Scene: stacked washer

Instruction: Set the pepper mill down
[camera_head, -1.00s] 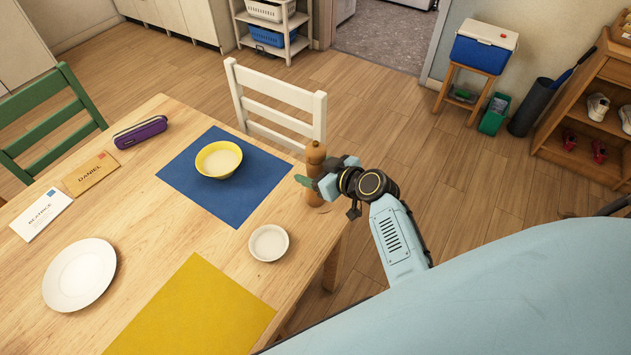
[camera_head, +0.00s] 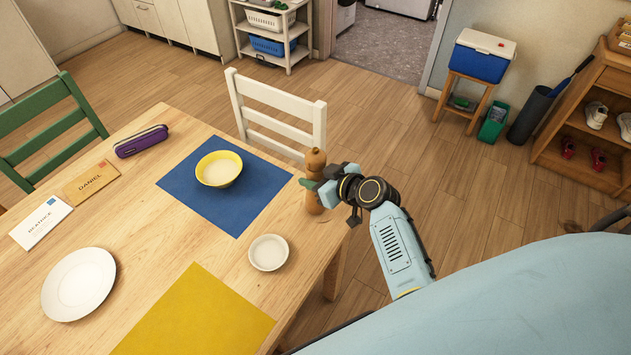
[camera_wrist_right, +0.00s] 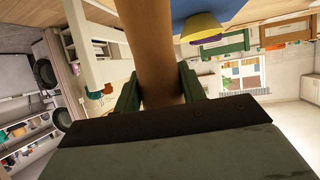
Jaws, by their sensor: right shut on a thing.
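The brown wooden pepper mill (camera_head: 315,160) is upright at the right edge of the table, beside the blue placemat (camera_head: 226,180). My right gripper (camera_head: 312,185) is shut around its middle, coming in from the right. In the right wrist view the mill (camera_wrist_right: 156,50) stands between the two green fingers of the gripper (camera_wrist_right: 158,90). The mill's base is at or very near the table top (camera_head: 140,222); I cannot tell for certain whether it touches. My left gripper is not in view.
A small white bowl (camera_head: 268,252) stands near the mill, and a yellow bowl (camera_head: 218,169) is on the blue placemat. A white chair (camera_head: 277,110) is behind the table edge. A white plate (camera_head: 79,284), envelopes and a purple case (camera_head: 141,140) lie farther left.

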